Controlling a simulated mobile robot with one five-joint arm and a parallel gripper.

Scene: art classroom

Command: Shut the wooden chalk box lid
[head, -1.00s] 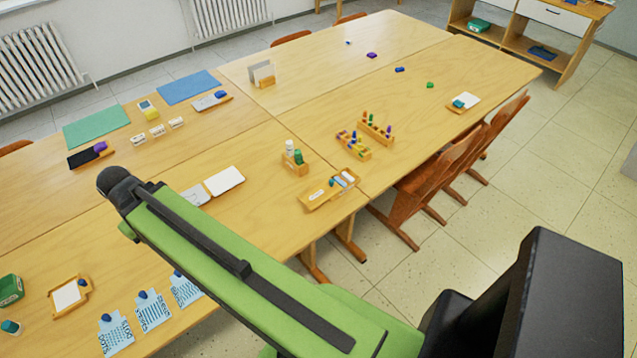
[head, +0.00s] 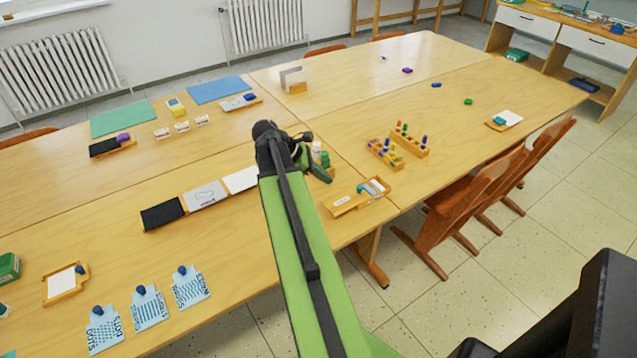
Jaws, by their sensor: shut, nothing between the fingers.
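The wooden chalk box (head: 382,195) stands near the front edge of the table, right of my arm. Its lid (head: 343,204), with a white label, lies toward the left end. The right part is open, with blue and white pieces showing inside. My gripper (head: 326,178) is shut and empty. It hangs from the arm's end, just up and left of the box in the picture; I cannot tell its height above the table.
White, drawn-on and black cards (head: 205,195) lie to the left. Brown chairs (head: 465,205) line the table's right side.

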